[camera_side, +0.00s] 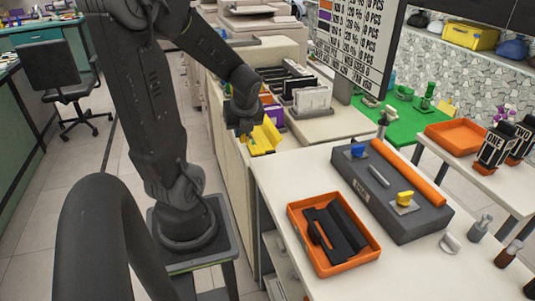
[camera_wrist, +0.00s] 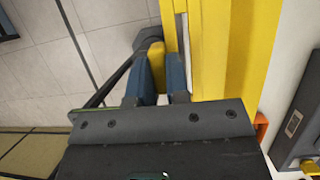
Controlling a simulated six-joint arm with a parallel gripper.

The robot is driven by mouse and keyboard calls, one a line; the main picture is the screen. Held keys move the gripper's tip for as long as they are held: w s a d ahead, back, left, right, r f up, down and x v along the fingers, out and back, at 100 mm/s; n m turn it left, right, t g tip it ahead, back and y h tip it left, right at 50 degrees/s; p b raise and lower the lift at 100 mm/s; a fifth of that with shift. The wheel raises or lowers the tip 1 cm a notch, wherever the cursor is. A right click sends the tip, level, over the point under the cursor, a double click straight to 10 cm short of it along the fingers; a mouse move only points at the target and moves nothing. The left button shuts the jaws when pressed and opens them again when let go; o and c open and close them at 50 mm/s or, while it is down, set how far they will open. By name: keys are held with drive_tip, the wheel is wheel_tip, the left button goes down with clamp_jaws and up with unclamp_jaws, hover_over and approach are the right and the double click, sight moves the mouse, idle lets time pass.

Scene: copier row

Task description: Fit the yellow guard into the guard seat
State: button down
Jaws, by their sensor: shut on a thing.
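My gripper (camera_side: 246,128) is at the end of the raised arm, left of the white table in the side view. In the wrist view its two blue fingers (camera_wrist: 157,86) are shut on a narrow yellow part of the yellow guard (camera_wrist: 213,50). The guard's long, flat yellow body extends up and right of the fingers. In the side view the guard (camera_side: 264,139) hangs at the gripper, apart from the dark grey machine (camera_side: 430,222) on the table. The machine carries an orange roller, a blue piece and a small yellow piece. I cannot tell which part is the guard seat.
An orange tray (camera_side: 295,225) with a black open case lies left of the machine. Small bottles stand at the table's right. A shelf with papers and white boxes (camera_side: 311,100) is behind the gripper. The white table's near left corner is clear.

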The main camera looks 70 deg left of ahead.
drive_tip(key=w+d+r, duration=0.2)
drive_tip(key=w, duration=0.8)
hover_over(368, 178)
drive_tip(key=d, duration=0.2)
drive_tip(key=shift+a+r, duration=0.2)
drive_tip(key=shift+a, duration=0.05)
drive_tip(key=shift+f, duration=3.65)
drive_tip(key=shift+f, duration=0.25)
drive_tip(key=c, duration=1)
unclamp_jaws()
drive_tip(key=shift+t, duration=0.3)
drive_tip(key=shift+c, duration=0.2)
